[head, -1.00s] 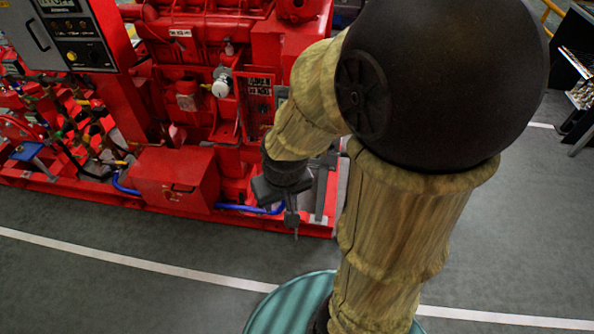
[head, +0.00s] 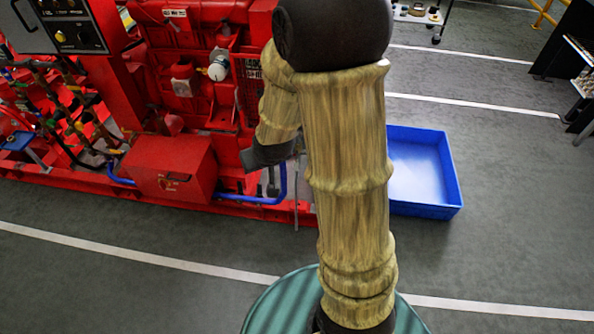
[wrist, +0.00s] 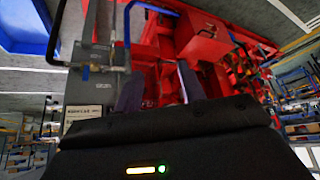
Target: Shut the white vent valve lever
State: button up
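I cannot make out the white vent valve lever for certain in either view. In the wrist view, a thin pipe with fittings (wrist: 88,69) and small blue parts runs across a grey panel (wrist: 103,62) on the left; whether the lever is on it I cannot tell. My gripper (wrist: 160,90) has its two grey fingers apart with nothing seen between them. In the head view, my wrist hangs at the right end of the red pumpset (head: 165,110), and my arm hides part of that end.
A blue tray (head: 450,185) lies on the floor right of my arm. A red box (head: 170,168) and a blue pipe (head: 255,199) stand along the pumpset's near edge. A white-faced round fitting (head: 218,65) is on the pumpset. The grey floor in front is clear.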

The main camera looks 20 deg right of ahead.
jog(key=w+d+f+m+t+b, duration=0.15)
jog(key=w+f+t+b, duration=0.35)
jog(key=w+f, duration=0.75)
jog(key=m+t+h+b, duration=0.4)
jog(key=m+h+b, duration=0.2)
jog(key=h+b, duration=0.6)
send_near(296, 168)
jog(key=s+a+r+y+b, duration=0.1)
jog(key=s+a+y+b, duration=0.1)
jog(key=s, duration=0.3)
jog(key=shift+a+r+n, duration=0.15)
jog(key=shift+n, duration=0.1)
jog(key=shift+w, duration=0.1)
jog(key=shift+w, duration=0.1)
jog(key=b+x, duration=0.2)
jog(key=x, duration=1.5)
jog(key=shift+w+b, duration=0.1)
jog(key=shift+b, duration=0.25)
jog(key=shift+d, duration=0.25)
